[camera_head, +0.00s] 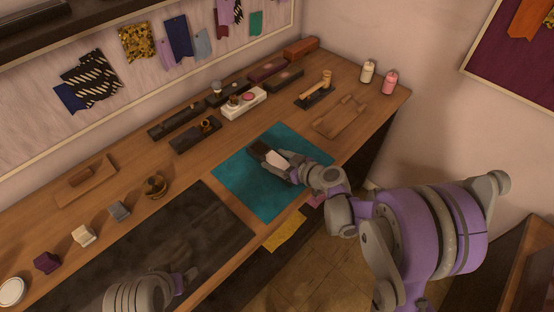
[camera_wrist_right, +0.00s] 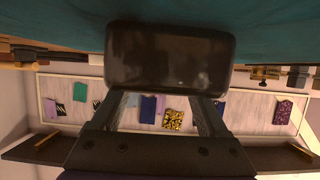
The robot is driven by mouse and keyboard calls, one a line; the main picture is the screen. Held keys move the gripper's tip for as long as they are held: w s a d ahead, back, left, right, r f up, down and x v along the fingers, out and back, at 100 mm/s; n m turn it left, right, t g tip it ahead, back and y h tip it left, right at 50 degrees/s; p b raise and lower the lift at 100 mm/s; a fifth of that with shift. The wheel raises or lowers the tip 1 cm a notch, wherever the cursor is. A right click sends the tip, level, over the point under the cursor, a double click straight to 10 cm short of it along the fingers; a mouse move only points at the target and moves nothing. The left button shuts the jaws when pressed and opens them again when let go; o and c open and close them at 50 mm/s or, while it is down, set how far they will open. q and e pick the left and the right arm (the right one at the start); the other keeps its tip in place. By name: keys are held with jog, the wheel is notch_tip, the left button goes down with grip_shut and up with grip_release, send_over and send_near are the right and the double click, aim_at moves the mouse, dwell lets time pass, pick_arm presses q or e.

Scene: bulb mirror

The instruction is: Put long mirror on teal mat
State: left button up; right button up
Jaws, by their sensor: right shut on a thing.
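The teal mat (camera_head: 230,180) lies flat near the front edge of the wooden table, and also fills the top of the right wrist view (camera_wrist_right: 270,25). My right gripper (camera_head: 282,163) is over the mat, shut on a dark, rounded rectangular piece that looks like the long mirror (camera_head: 258,149). In the right wrist view the mirror (camera_wrist_right: 170,58) spans the fingertips, its dark glossy face toward the camera. It is close to the mat; I cannot tell whether it touches. My left gripper (camera_head: 188,277) is at the bottom of the head view, its fingers unclear.
A large dark mat (camera_head: 190,235) lies left of the teal one. Behind stand dark trays (camera_head: 195,137) and a white box (camera_head: 244,103). A wooden stand (camera_head: 340,117) lies to the right, with two bottles (camera_head: 389,82) beyond. Small blocks (camera_head: 83,236) line the left.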

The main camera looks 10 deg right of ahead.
pick_arm(q)
jog(key=shift+f, duration=0.1)
pick_arm(e)
jog(key=o, duration=1.4)
